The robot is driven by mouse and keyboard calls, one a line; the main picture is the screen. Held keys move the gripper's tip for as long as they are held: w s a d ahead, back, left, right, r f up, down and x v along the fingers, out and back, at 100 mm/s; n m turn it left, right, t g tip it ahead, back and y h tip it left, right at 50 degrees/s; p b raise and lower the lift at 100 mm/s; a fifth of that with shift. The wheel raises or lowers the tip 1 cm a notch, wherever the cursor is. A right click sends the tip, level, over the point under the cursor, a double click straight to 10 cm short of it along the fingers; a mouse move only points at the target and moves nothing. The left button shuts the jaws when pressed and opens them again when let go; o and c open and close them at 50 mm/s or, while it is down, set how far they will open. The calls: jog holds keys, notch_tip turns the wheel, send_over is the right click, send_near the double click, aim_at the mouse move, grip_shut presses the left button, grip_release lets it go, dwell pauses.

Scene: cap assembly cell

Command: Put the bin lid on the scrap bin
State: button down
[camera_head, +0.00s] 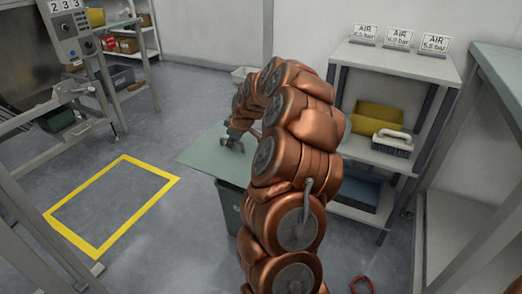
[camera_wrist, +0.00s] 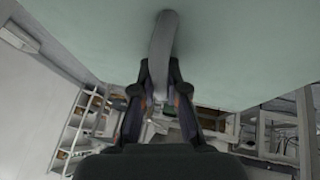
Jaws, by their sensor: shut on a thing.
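The bin lid is a flat, pale green panel (camera_head: 203,153) left of my arm in the head view. It fills the top of the wrist view (camera_wrist: 240,50). My gripper (camera_head: 235,140) is shut on the lid's grey bar handle; in the wrist view both fingers (camera_wrist: 160,85) close around the handle (camera_wrist: 163,38). The scrap bin (camera_head: 229,205), dark green, stands on the floor under the lid's near right part. The lid sticks out left past the bin's visible wall. My arm hides much of the bin, and I cannot tell whether lid and bin touch.
A yellow floor outline (camera_head: 112,205) lies empty to the left. A shelf unit (camera_head: 400,62) stands right of my arm with a yellow bin (camera_head: 378,115), a grey basket (camera_head: 392,145) and a blue bin (camera_head: 357,188). A red ring (camera_head: 362,285) lies on the floor.

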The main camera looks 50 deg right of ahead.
jog(key=s+d+f, duration=0.1)
jog(key=s+d, duration=0.1)
jog(key=d, duration=0.1)
jog(key=s+d+f, duration=0.2)
jog(key=d, duration=0.1)
jog(key=s+d+f, duration=0.2)
jog(key=shift+d, duration=0.4)
notch_tip(320, 180, down, 6)
jog(key=b, duration=0.2)
jog(key=shift+f, duration=0.25)
jog(key=shift+s+f+b, duration=0.1)
jog(key=shift+f+b, duration=0.55)
jog(key=shift+b, duration=0.1)
dwell(0.7)
jog(key=c, duration=1.1)
grip_release()
jog(key=v, duration=1.2)
